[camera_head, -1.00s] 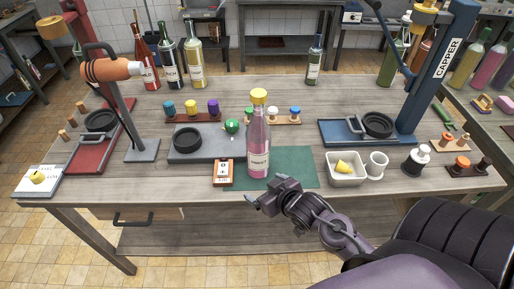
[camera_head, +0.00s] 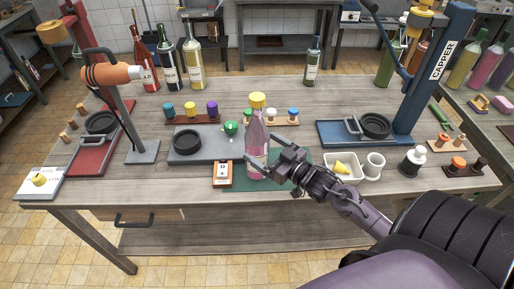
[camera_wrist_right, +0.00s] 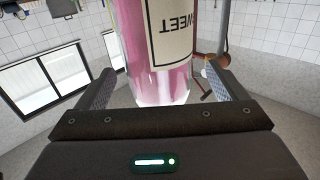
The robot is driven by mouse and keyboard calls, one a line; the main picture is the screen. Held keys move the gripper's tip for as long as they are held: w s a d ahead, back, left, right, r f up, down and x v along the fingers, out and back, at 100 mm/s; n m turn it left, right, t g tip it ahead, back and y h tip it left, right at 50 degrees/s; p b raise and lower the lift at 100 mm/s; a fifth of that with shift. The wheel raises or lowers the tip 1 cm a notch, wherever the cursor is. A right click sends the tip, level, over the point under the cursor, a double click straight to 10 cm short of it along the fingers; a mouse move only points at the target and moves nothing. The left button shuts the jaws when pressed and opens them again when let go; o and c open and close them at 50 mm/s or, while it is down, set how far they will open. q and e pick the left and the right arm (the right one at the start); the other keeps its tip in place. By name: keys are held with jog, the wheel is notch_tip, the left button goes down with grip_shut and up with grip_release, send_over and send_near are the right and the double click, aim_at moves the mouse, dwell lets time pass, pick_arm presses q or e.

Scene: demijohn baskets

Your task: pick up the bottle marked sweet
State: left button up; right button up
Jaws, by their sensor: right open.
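A pink bottle (camera_head: 256,140) with a yellow cap stands upright on the green mat (camera_head: 300,181) near the front middle of the table. In the right wrist view the pink bottle (camera_wrist_right: 155,75) has a cream label that reads SWEET upside down. My right gripper (camera_head: 268,161) is open, with its fingers at the lower part of the bottle from the right. In the wrist view the bottle stands in the gap ahead, between the two finger directions, with room at both sides. Part of the label is hidden by the gripper in the head view. My left gripper is not in view.
A white tray (camera_head: 343,178) and a white cup (camera_head: 375,165) are to the right. Behind are a grey board with a black ring (camera_head: 187,142) and several stoppers. The blue capper (camera_head: 432,75) stands at right.

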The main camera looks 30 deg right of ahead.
jog(key=shift+p+x, duration=0.4)
jog(key=shift+x, duration=1.45)
jog(key=shift+s+d, duration=0.1)
grip_shut()
jog(key=shift+d+r, duration=0.1)
jog(key=shift+r, duration=0.15)
